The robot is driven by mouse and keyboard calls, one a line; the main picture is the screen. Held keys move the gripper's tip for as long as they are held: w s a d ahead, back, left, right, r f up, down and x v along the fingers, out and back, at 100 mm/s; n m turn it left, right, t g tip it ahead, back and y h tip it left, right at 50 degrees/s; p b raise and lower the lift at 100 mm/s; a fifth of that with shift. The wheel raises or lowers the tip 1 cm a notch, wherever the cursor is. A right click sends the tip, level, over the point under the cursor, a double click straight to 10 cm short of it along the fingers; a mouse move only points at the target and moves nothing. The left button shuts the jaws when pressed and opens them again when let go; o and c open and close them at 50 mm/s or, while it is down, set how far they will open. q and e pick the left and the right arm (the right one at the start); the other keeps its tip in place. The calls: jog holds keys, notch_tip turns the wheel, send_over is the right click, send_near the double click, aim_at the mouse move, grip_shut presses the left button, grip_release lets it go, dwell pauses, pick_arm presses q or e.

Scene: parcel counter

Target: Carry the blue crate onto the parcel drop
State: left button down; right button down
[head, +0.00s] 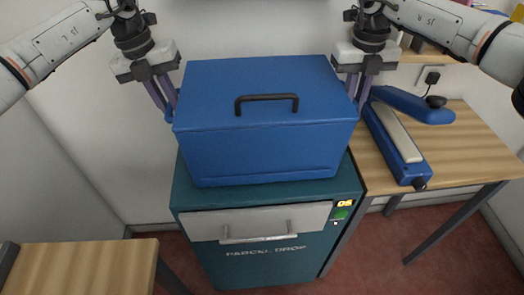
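The blue crate (262,148) has a closed lid with a black handle on top. It is level over the top of the parcel drop (270,262), a teal cabinet with a grey drawer front. I cannot tell whether the crate rests on it or is a little above. My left gripper (164,108) is at the crate's left side, its fingers around the blue side handle. My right gripper (356,100) is at the right side in the same way, its fingertips partly hidden by the crate. Both look shut on the side handles.
A wooden table (460,150) at the right holds a blue and grey device (398,138) with a raised arm, close to the crate. Another wooden table (85,268) is at the lower left. A white wall stands behind; a socket with a plug (432,78) is at the right.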

pick_arm(q)
jog(key=c, duration=2.2)
grip_release()
jog(key=shift+a+f, duration=0.15)
jog(key=shift+f, duration=0.15)
pick_arm(e)
jog(key=c, duration=2.2)
grip_release()
jog(key=shift+d+f, duration=0.15)
jog(key=shift+f, duration=0.15)
pick_arm(q)
jog(key=o, duration=0.4)
jog(key=shift+r, duration=0.2)
pick_arm(e)
jog(key=o, duration=0.4)
jog(key=shift+r, duration=0.15)
pick_arm(q)
jog(key=shift+o, duration=0.2)
jog(key=shift+d, duration=0.2)
pick_arm(e)
jog(key=shift+o, duration=0.2)
pick_arm(q)
jog(key=shift+d, duration=0.1)
pick_arm(e)
jog(key=shift+a, duration=0.3)
pick_arm(q)
jog(key=shift+r, duration=0.15)
